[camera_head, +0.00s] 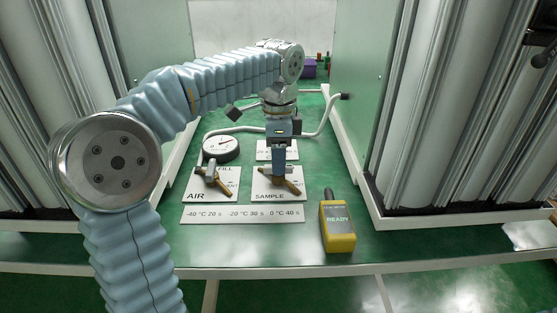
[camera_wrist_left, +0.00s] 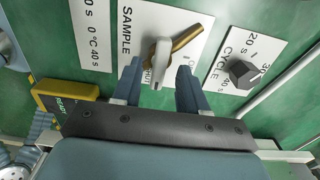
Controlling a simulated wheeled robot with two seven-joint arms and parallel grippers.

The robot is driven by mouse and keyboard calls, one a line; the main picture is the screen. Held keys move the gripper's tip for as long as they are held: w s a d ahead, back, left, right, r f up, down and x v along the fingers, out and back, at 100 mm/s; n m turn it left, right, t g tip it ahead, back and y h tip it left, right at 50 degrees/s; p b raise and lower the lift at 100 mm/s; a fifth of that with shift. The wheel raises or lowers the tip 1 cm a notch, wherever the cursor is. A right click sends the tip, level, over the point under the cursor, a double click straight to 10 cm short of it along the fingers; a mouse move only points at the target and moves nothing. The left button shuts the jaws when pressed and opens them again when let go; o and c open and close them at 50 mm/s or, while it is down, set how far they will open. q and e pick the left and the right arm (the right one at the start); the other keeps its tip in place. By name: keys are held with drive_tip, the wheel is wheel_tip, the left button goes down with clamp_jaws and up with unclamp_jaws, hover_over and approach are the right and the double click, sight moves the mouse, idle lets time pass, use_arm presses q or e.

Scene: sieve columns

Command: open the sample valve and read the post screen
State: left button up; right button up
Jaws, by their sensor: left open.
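The sample valve has a brass lever (camera_head: 293,187) on a white plate marked SAMPLE (camera_head: 262,196). In the left wrist view the brass lever (camera_wrist_left: 188,36) slants up and right from a pale hub, which lies just beyond and between the fingertips. My left gripper (camera_head: 279,176) points down over this valve; it also shows in the left wrist view (camera_wrist_left: 160,84) with its fingers apart and nothing clearly held. Whether a finger touches the lever cannot be told. A yellow unit (camera_head: 338,228) has a screen reading READY (camera_head: 337,219). My right gripper is not in view.
Left of the sample valve is the AIR valve (camera_head: 212,179), with a round gauge (camera_head: 221,147) behind it. A temperature and time strip (camera_head: 243,215) lies in front. A CYCLE knob (camera_wrist_left: 241,73) is nearby. Tall cabinets with columns flank the green bench (camera_head: 250,250).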

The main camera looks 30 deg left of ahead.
use_arm(q)
drive_tip(key=shift+f, duration=0.65)
clamp_jaws()
